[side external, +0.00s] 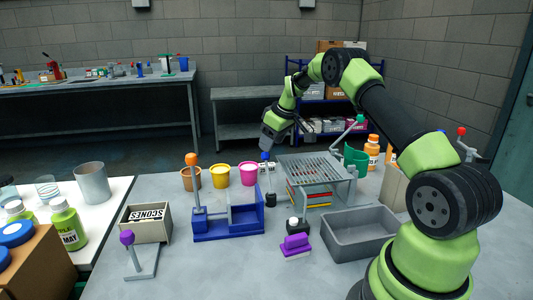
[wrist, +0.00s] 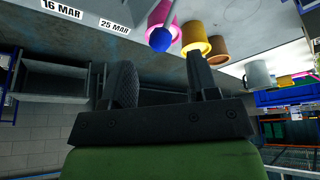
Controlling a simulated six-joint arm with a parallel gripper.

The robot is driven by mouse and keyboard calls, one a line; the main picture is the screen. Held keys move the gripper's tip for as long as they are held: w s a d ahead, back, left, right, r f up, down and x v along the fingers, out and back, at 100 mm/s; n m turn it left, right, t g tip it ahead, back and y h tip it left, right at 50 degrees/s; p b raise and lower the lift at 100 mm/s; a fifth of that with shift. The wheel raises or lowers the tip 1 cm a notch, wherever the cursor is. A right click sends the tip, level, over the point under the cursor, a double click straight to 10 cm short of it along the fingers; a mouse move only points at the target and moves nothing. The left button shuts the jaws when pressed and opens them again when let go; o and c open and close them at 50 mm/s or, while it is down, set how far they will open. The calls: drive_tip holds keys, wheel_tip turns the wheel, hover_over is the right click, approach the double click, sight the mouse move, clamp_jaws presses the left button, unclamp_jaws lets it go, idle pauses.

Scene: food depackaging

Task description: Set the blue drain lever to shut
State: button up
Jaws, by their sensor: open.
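The drain lever's blue knob (side external: 265,156) stands on a thin upright stalk at the back middle of the table, left of the metal rack. In the wrist view the blue knob (wrist: 160,39) shows just beyond my fingertips, with its stalk running up out of the picture. My gripper (side external: 267,147) comes down from above, close over the knob. In the wrist view the two fingers of my gripper (wrist: 160,72) are spread, with nothing between them. I cannot tell whether either finger touches the knob.
A brown cup (side external: 191,178), a yellow cup (side external: 219,177) and a pink cup (side external: 249,174) stand left of the lever. The slatted metal rack (side external: 317,168) is close on its right. A blue fixture (side external: 228,221) with an orange-knobbed lever and a grey bin (side external: 360,232) are nearer.

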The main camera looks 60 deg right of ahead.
sight(268, 172)
drive_tip(key=x, duration=0.5)
clamp_jaws()
